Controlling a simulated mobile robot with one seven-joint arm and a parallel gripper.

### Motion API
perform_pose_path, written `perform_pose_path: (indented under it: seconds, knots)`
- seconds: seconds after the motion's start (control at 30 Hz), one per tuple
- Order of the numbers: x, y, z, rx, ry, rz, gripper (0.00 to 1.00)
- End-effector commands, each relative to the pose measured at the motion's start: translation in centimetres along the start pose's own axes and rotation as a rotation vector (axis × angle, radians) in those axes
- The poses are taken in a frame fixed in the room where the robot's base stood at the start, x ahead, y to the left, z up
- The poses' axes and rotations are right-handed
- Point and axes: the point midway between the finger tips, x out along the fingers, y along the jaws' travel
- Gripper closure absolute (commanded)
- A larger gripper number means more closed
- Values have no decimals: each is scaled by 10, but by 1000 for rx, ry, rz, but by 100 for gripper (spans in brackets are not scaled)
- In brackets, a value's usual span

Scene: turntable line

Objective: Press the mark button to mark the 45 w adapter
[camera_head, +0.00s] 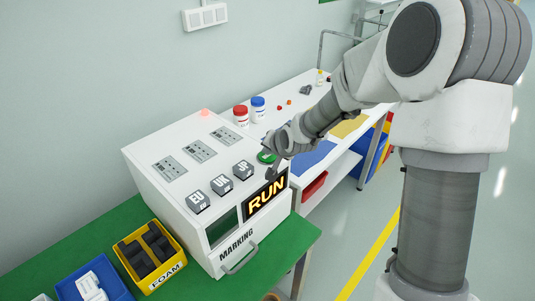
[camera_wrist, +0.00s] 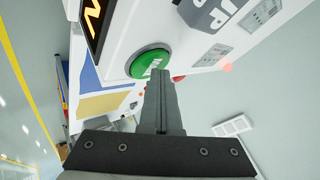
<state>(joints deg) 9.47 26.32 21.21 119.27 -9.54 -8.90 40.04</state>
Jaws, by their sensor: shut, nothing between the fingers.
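The white marking machine (camera_head: 160,160) has MARKING on its front and a lit RUN sign (camera_head: 265,196). A round green button (camera_head: 267,157) sits on its top near the right edge, partly hidden by my arm. In the wrist view the green button (camera_wrist: 150,63) carries white lettering, partly covered by my fingers. My gripper (camera_wrist: 158,72) is shut and empty, its tips at or just over the button; I cannot tell whether they touch. I cannot make out a 45 w adapter; the machine's dark window (camera_head: 223,226) shows nothing clear.
Three labelled blocks (camera_head: 221,185), including EU and UK, stand on the machine's top. A small red light (camera_head: 205,112) glows behind. A yellow FOAM bin (camera_head: 150,258) and a blue bin (camera_head: 92,280) with white items stand left. Red (camera_head: 240,114) and blue (camera_head: 258,109) lidded jars stand behind.

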Motion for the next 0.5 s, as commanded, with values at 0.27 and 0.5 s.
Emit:
perform_pose_path:
  seconds: [0.27, 0.5]
  knots:
    - [-11, -8, -8, -1, -1, 1, 100]
    - [-12, -8, -8, 0, -1, 1, 100]
